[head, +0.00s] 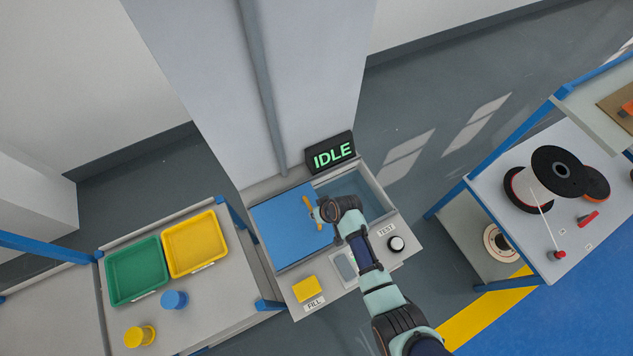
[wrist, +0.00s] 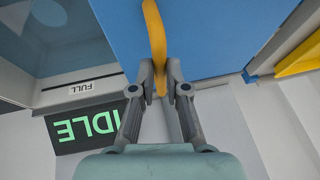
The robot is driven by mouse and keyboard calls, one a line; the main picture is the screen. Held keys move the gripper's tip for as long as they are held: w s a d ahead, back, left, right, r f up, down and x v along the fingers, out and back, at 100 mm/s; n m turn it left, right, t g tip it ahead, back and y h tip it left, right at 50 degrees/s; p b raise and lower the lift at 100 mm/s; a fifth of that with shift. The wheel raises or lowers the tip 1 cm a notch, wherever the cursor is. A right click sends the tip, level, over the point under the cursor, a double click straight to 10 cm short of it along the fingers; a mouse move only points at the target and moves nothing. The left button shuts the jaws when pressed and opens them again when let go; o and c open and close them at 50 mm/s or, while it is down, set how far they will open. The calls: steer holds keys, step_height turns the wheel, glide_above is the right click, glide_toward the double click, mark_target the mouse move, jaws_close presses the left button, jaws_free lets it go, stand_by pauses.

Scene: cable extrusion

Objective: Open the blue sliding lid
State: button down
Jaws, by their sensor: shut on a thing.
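The blue sliding lid (head: 283,232) lies flat over the left part of the machine's top. The recess (head: 352,190) to its right is uncovered. An orange-yellow handle (head: 307,208) stands along the lid's right edge. My gripper (head: 317,214) comes in from the right and is at the handle. In the wrist view, my gripper's two fingers (wrist: 160,92) are closed on the end of the handle (wrist: 155,40). The lid (wrist: 215,35) fills the upper right there, and the recess (wrist: 60,35) shows at the left.
A sign reading IDLE (head: 333,154) stands behind the recess. Green (head: 137,270) and yellow (head: 196,244) trays sit on the left bench. Cable spools (head: 556,172) stand on the right shelf.

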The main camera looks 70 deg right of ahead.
steer(key=c, duration=1.2)
jaws_free()
steer(key=shift+d, duration=0.1)
steer(key=v, duration=1.2)
